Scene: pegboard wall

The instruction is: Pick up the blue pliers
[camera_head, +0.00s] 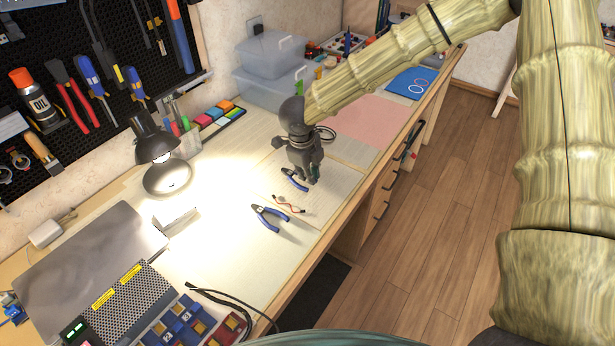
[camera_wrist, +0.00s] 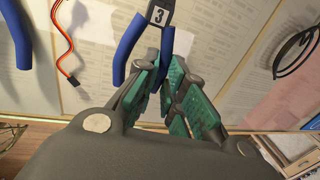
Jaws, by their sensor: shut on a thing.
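Blue pliers (camera_head: 293,180) with a dark head lie at my gripper (camera_head: 312,178) on the workbench. In the wrist view the same pliers (camera_wrist: 130,44) show a white label with a 3 near the pivot. My gripper (camera_wrist: 168,72), with green finger pads, is shut on one blue handle; the other handle is outside the fingers on the left. The handle's end is hidden by the fingers. I cannot tell whether the pliers are off the surface. A second pair of blue pliers (camera_head: 270,218) lies nearer on the bench; its blue handle (camera_wrist: 14,32) shows at the wrist view's left edge.
A red-brown cable (camera_head: 290,206) lies between the two pliers. A black cable coil (camera_head: 325,134) is behind my gripper. A lit desk lamp (camera_head: 156,150) stands left, near a grey laptop (camera_head: 85,255). Plastic boxes (camera_head: 270,60) stand at the back. Bench space between lamp and pliers is clear.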

